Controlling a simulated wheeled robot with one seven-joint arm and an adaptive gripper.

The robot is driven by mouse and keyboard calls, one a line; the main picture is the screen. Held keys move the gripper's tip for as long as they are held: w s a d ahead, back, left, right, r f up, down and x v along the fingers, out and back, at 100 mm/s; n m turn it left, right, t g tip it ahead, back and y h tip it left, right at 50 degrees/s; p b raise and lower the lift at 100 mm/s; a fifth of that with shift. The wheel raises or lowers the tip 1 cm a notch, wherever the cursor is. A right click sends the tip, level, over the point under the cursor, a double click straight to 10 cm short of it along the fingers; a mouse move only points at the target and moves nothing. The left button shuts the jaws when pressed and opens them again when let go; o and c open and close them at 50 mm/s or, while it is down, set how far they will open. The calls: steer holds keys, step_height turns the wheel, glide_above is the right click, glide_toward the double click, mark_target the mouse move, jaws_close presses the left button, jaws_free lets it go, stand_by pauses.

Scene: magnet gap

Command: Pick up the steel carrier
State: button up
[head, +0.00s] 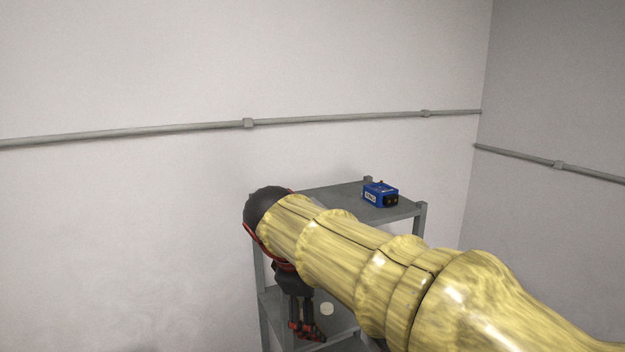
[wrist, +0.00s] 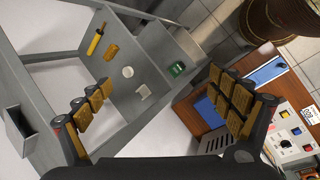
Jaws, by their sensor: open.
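I cannot tell for sure which object is the steel carrier. A small pale, squarish piece (wrist: 144,91) lies on a grey shelf (wrist: 70,62) in the wrist view, beside a pale round disc (wrist: 128,72); either is too small to identify. A pale round thing also shows on the lower shelf in the head view (head: 327,309). My gripper (wrist: 160,80) is open and empty, its padded fingers on either side of these pieces in the picture. In the head view my gripper (head: 308,332) hangs pointing down over the lower shelf, and my arm hides much of the shelf unit.
The shelf also holds a yellow-handled tool (wrist: 95,40), an orange cylinder (wrist: 111,50) and a green item (wrist: 177,68). A blue box (head: 380,193) sits on the top shelf (head: 340,195). A wooden-sided control panel (wrist: 285,110) and a brown barrel-like container (wrist: 285,22) stand at right.

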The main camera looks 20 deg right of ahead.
steer(key=shift+o, duration=0.4)
steer(key=w+d+r+n+g+h+p, duration=0.1)
steer(key=w+r+n+h+p, duration=0.1)
steer(key=w+r+p, duration=0.4)
steer(key=w+r+n, duration=0.1)
steer(key=w+r, duration=0.2)
steer(key=r, duration=0.1)
steer(key=shift+w+d+h, duration=0.15)
steer(key=shift+d+h, duration=0.1)
steer(key=shift+h, duration=0.05)
steer(key=w+r+n+h+p, duration=0.1)
steer(key=w, duration=0.3)
steer(key=w+r+n+g+h+p, duration=0.1)
steer(key=w+n+h, duration=0.1)
steer(key=w, duration=0.3)
steer(key=w+a+r+n+h+p, duration=0.1)
steer(key=w+n, duration=0.1)
steer(key=w, duration=0.3)
steer(key=shift+w+r+g+h+p, duration=0.15)
steer(key=shift+r+g+h+p, duration=0.15)
steer(key=shift+h+p, duration=0.1)
steer(key=shift+w+d+n, duration=0.1)
steer(key=shift+n, duration=0.2)
steer(key=x, duration=0.2)
steer(key=p+x, duration=0.1)
steer(key=x, duration=0.4)
steer(key=shift+w+d+r+p, duration=0.15)
steer(key=shift+d+p, duration=0.2)
steer(key=shift+d, duration=0.2)
steer(key=shift+a, duration=0.15)
